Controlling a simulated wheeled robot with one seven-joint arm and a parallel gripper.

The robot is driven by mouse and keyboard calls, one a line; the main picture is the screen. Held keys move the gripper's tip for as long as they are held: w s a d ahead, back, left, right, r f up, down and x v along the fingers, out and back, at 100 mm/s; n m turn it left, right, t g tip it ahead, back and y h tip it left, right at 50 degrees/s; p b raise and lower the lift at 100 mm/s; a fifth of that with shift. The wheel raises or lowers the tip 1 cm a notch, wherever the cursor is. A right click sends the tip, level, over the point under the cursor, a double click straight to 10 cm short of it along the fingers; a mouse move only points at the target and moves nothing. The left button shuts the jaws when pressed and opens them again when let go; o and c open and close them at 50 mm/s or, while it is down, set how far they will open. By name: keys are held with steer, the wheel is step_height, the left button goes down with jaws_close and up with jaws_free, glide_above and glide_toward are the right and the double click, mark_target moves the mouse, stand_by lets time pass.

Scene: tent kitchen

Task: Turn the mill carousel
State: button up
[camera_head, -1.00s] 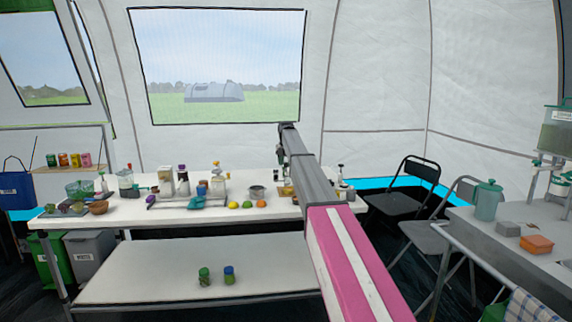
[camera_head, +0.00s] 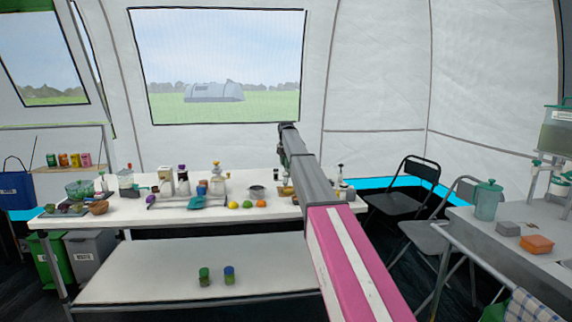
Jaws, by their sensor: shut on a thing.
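My arm (camera_head: 322,190) reaches from the lower right over the long white table (camera_head: 130,214). I cannot see what the gripper touches.
A steel pot (camera_head: 257,191), several fruits (camera_head: 247,204), a scale (camera_head: 217,180) and a wooden bowl (camera_head: 98,208) stand on the table. Folding chairs (camera_head: 405,190) and a counter (camera_head: 480,235) are at the right.

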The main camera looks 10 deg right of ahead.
steer(key=m, duration=0.4)
steer(key=shift+m, duration=0.3)
steer(key=m, duration=0.3)
steer(key=shift+m, duration=0.4)
steer(key=m, duration=1.2)
steer(key=shift+m, duration=0.3)
steer(key=m, duration=0.3)
steer(key=shift+m, duration=0.3)
steer(key=m, duration=0.4)
steer(key=shift+m, duration=2.2)
